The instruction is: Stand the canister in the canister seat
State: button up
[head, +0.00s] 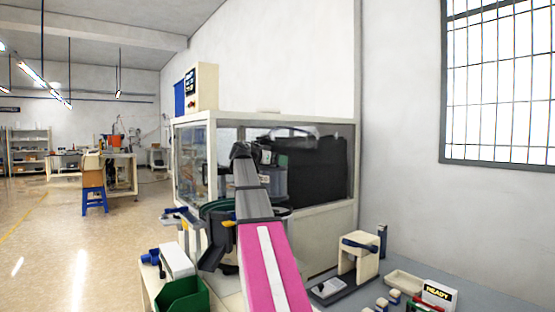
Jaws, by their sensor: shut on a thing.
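My arm reaches away from the bottom middle of the head view, a pink link with a white stripe, then grey links, to a dark joint in front of the glazed machine (330,238). I cannot make out my gripper's fingers beyond that joint, nor anything held in them. No canister can be told apart with certainty. The canister seat cannot be picked out either. A dark bowl feeder (212,236) stands partly behind my arm, its front and right side covered.
A cream fixture with a dark handle (359,247) stands on the bench at right. Near it are a beige tray (404,283), small blocks and a READY sign (438,294). A green bin (181,296) sits at lower left. Open floor lies at far left.

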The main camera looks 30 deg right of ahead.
aim_at(260, 171)
jog(key=shift+f, duration=2.35)
jog(key=shift+a+f, duration=0.1)
jog(key=shift+f, duration=0.4)
jog(key=o, duration=1.5)
jog(key=shift+f, duration=0.1)
jog(key=shift+v, duration=5.5)
